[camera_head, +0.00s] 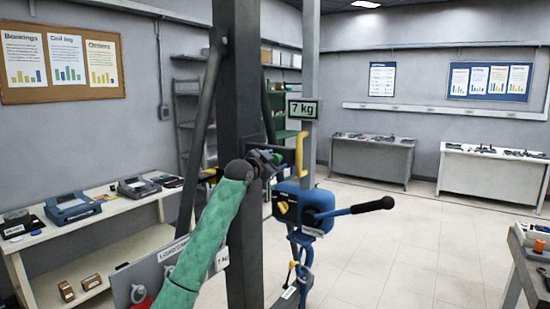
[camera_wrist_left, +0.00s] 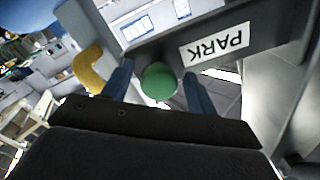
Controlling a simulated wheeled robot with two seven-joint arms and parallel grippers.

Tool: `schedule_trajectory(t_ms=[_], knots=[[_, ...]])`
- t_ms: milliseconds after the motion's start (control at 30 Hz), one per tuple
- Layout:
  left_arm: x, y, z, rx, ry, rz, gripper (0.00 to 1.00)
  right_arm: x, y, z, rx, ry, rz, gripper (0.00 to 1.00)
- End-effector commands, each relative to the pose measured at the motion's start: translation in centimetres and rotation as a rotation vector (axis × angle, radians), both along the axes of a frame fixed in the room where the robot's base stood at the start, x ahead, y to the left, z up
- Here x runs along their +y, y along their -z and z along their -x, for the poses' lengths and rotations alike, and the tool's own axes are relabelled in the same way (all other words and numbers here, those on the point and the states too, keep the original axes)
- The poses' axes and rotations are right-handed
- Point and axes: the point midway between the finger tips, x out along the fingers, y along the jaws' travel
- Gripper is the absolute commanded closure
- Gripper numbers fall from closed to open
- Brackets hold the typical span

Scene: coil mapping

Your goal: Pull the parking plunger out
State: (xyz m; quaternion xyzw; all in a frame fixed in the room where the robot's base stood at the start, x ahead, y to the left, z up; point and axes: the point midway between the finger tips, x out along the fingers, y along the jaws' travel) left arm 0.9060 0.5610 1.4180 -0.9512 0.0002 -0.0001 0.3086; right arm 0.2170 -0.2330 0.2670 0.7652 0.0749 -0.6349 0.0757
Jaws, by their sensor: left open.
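The parking plunger shows in the left wrist view as a round green knob (camera_wrist_left: 159,81) beside an upside-down white PARK label (camera_wrist_left: 215,48) on a grey bracket. My left gripper (camera_wrist_left: 158,88) has its two blue fingers apart, one on each side of the knob. I cannot tell whether either finger touches it. In the head view my left arm, in a green sleeve, reaches up to the dark column, and my left gripper (camera_head: 266,158) is small beside the blue winch. The knob is hard to make out there. My right gripper is not in view.
A blue winch (camera_head: 302,208) with a black-gripped crank (camera_head: 372,205) stands just right of my left gripper. A yellow handle (camera_head: 299,155) and a 7 kg sign (camera_head: 303,109) are above it. A dark column (camera_head: 238,90) stands close by. Open floor (camera_head: 400,235) lies to the right.

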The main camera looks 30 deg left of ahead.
Motion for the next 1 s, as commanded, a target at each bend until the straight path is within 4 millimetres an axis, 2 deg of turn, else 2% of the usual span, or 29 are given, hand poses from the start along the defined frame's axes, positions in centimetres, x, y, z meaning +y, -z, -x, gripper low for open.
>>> schedule_trajectory(t_ms=[367,467,667,700,833,933,1000], knots=[[0.0,0.0,-0.5,0.0,0.0,-0.001,0.42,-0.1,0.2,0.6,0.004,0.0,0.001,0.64],[0.0,0.0,-0.5,0.0,0.0,-0.001,0.58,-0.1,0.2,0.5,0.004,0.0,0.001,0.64],[0.0,0.0,-0.5,0.0,0.0,-0.001,0.97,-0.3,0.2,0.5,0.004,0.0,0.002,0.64],[0.0,0.0,-0.5,0.0,0.0,-0.001,1.0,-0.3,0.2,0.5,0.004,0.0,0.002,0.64],[0.0,0.2,0.0,0.001,-0.001,-0.002,1.0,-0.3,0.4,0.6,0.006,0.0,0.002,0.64],[0.2,0.3,1.5,0.001,-0.002,-0.004,1.0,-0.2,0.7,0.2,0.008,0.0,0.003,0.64],[0.1,0.4,2.6,0.001,-0.002,-0.005,1.0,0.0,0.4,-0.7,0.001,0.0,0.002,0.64]])
